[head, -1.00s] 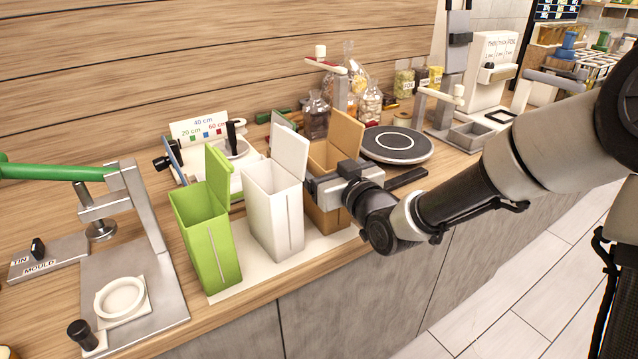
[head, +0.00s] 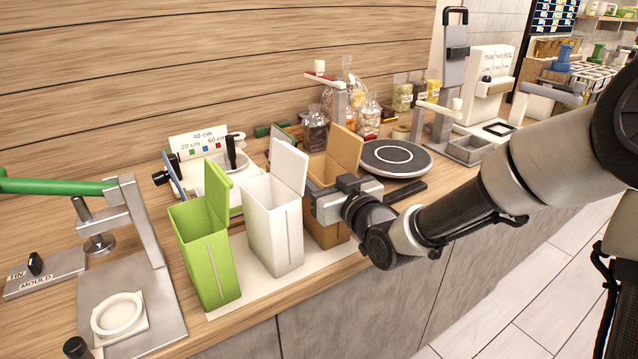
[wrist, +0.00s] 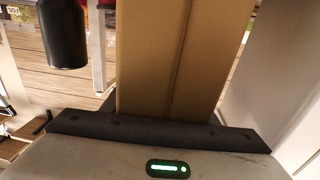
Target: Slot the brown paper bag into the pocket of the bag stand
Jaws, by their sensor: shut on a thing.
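The brown paper bag (head: 329,235) stands upright, its lid flap raised, to the right of a white bag in the head view. My gripper (head: 326,203) is shut on its near right side. In the wrist view the bag's brown face (wrist: 165,60) rises behind the dark bar of my gripper (wrist: 160,131). The bag's foot is at the pale mat (head: 240,305); I cannot tell whether it touches. A tall grey stand (head: 455,62) at the back right may be the bag stand; I cannot make out its pocket with certainty.
The white bag (head: 275,235) is close on the left, with a green bag (head: 210,262) beyond it. A round dark turntable (head: 396,158) lies behind to the right. Jars, a grey tray (head: 470,149) and a white dispenser (head: 487,85) stand farther right.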

